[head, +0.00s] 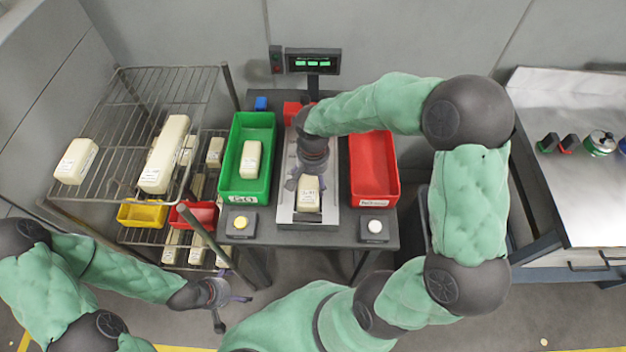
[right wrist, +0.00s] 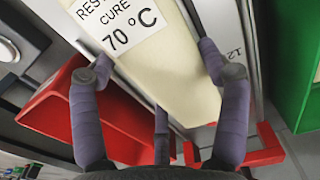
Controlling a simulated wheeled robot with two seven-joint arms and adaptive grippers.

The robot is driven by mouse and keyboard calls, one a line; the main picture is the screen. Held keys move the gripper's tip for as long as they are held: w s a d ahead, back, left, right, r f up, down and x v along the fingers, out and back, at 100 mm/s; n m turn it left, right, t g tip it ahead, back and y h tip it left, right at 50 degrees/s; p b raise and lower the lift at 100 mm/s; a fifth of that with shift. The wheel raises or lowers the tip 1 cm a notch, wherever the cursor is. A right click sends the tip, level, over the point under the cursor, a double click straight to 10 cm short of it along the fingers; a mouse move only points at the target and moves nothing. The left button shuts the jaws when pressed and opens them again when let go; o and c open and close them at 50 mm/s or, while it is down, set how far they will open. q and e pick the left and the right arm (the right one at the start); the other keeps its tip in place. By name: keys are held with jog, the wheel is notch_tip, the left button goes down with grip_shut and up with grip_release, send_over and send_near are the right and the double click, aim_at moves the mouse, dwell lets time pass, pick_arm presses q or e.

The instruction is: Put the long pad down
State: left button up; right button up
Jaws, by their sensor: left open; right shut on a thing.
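A cream pad (head: 308,196) with a white label is over the near end of the metal measuring track (head: 287,205) on the table. My right gripper (head: 308,181) reaches down from above and is shut on this pad. In the right wrist view the pad (right wrist: 165,75) lies between the fingers (right wrist: 150,75), and its label reads "CURE 70 °C". I cannot tell whether the pad touches the track. Its far part is hidden under the gripper in the head view. My left gripper (head: 222,306) is open and empty, low at the left, away from the table.
A green bin (head: 231,185) with one pad (head: 251,158) stands left of the track; a red bin (head: 372,170) stands right. A yellow button (head: 240,223) and a white button (head: 375,227) sit at the front. A wire rack (head: 110,110) at left holds several pads.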

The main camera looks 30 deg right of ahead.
jog(key=shift+f, duration=0.3)
jog(key=shift+f, duration=0.2)
jog(key=o, duration=1.2)
jog(key=shift+c, duration=0.2)
jog(key=shift+r, duration=0.2)
notch_tip(320, 180, up, 12)
jog(key=p, duration=0.3)
